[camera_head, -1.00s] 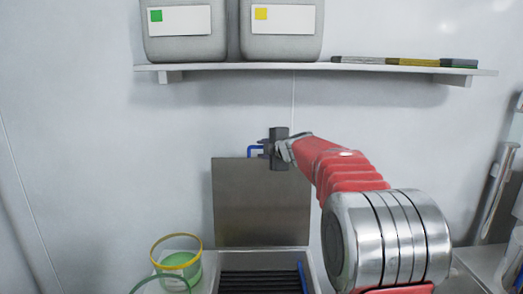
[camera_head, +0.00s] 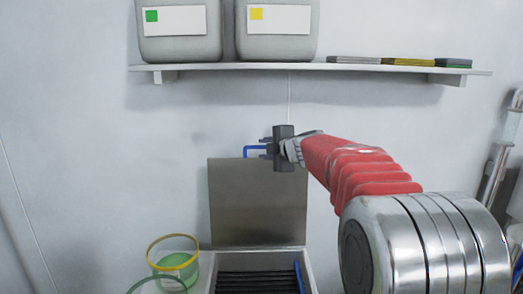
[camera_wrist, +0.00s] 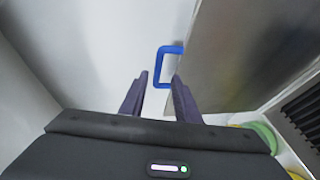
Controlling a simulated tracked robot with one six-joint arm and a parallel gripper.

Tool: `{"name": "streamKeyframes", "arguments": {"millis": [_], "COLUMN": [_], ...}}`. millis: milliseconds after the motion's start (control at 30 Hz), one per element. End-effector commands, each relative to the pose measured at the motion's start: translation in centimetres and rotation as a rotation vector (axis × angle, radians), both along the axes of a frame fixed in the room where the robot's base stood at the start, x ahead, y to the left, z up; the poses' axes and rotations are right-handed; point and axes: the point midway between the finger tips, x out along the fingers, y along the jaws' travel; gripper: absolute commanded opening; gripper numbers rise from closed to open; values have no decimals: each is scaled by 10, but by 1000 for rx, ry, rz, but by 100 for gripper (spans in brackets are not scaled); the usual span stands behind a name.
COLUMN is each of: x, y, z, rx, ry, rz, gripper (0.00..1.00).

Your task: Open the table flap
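The table flap (camera_head: 257,205) is a grey metal panel standing upright against the wall, behind an open box-like recess (camera_head: 308,262) with dark slats inside. A blue handle (camera_head: 250,151) sticks out at the flap's top edge. In the wrist view the handle (camera_wrist: 161,66) shows ahead of the fingertips, beside the flap (camera_wrist: 235,50). My gripper (camera_head: 264,149) is at the handle's right in the head view.
A wall shelf (camera_head: 300,69) above carries two grey canisters (camera_head: 180,45) and several flat bars (camera_head: 400,62). A yellow-rimmed bucket (camera_head: 174,258) stands left of the recess. Pipes (camera_head: 500,160) run at the far right.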

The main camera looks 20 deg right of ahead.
Motion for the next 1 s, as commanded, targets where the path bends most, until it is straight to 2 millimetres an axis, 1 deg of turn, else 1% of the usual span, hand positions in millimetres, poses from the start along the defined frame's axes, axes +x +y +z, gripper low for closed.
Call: {"name": "streamKeyframes", "arguments": {"millis": [33,300,500,700,1000], "x": [-7,-41,-63,-72,-72], "y": [-2,-8,-13,-14,-14], "z": [3,13,20,21,21], "rx": [0,0,0,0,0], "ry": [-1,-1,-1,1,1], "rz": [-1,-2,-3,-2,-2], "gripper": [29,29,29,29,29]}}
